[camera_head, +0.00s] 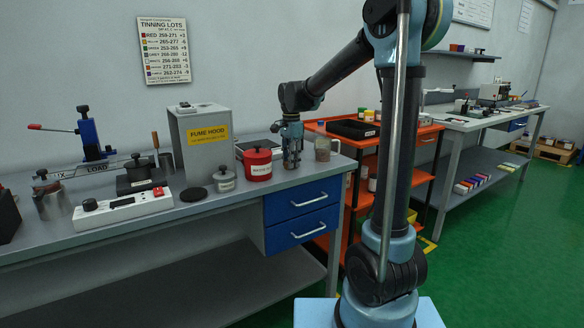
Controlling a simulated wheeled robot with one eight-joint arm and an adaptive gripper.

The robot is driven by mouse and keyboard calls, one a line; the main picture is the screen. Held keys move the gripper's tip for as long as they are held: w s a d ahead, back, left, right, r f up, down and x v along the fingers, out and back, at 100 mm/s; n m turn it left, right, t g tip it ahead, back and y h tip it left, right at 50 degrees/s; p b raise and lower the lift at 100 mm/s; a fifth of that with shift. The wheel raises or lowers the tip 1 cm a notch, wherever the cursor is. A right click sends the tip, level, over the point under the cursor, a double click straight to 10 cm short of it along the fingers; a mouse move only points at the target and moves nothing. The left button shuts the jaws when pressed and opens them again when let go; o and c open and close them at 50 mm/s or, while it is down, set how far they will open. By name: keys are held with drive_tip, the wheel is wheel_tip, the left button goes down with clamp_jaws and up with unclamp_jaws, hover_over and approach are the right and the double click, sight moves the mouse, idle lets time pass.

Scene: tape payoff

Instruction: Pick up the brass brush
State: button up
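My gripper (292,163) points down over the right end of the grey workbench (228,194), just right of the red lidded pot (257,166). Its fingertips are close to the bench top. They are small and dark here, so I cannot tell whether they are open, shut or holding something. I cannot make out a brass brush for certain. A brown upright handle (155,141) shows on the left part of the bench, but what it belongs to is unclear. The spot under my gripper is partly hidden by the fingers.
A grey fume hood box (203,148), a small grey lidded pot (225,180) and a white power strip-like unit (122,208) stand left of my gripper. A glass beaker (323,149) stands close on its right. An orange cart (362,152) is beyond the bench's right end.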

drive_tip(key=shift+r, duration=0.1)
drive_tip(key=shift+c, duration=0.4)
wheel_tip(320, 180, up, 10)
idle(0.4)
drive_tip(key=o, duration=0.3)
drive_tip(key=shift+c, duration=1.4)
drive_tip(key=shift+s, duration=0.1)
